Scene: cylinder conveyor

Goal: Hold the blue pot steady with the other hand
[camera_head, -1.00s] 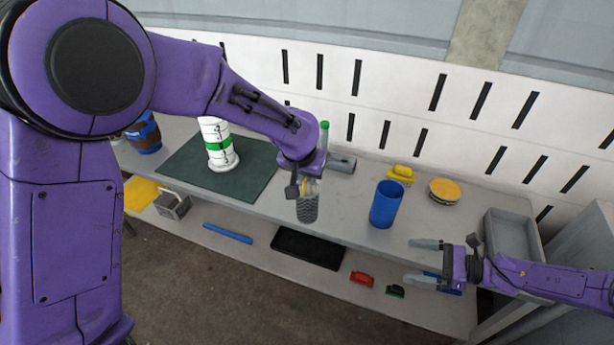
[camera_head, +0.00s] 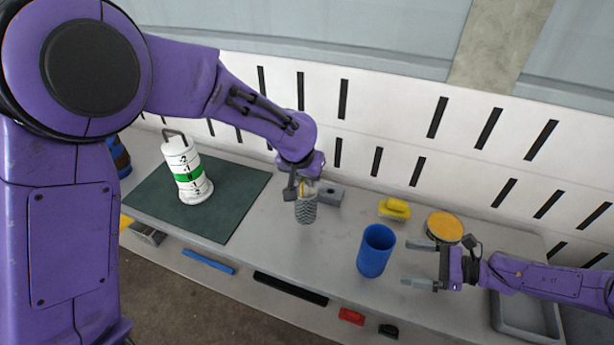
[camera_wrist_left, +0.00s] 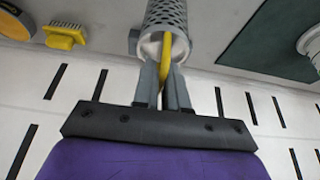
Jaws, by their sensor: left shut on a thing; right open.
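The blue pot (camera_head: 374,257) is an open-topped cylinder standing upright near the front edge of the grey table. My right gripper (camera_head: 412,263) is open just right of the pot. Its two fingers point toward the pot, with a gap between them and it. My left gripper (camera_head: 303,186) is further left and back, shut on a thin yellow piece (camera_wrist_left: 166,52) at the mouth of a grey perforated cylinder (camera_head: 306,208). That cylinder also shows in the left wrist view (camera_wrist_left: 168,14). I cannot tell whether it touches the table.
A yellow brush (camera_head: 395,208) and a round yellow-topped tin (camera_head: 444,226) lie behind the pot. A grey tray (camera_head: 527,318) is at the right. A white cylinder with a green band (camera_head: 187,174) stands on a dark green mat (camera_head: 232,207). The table between the mat and pot is mostly clear.

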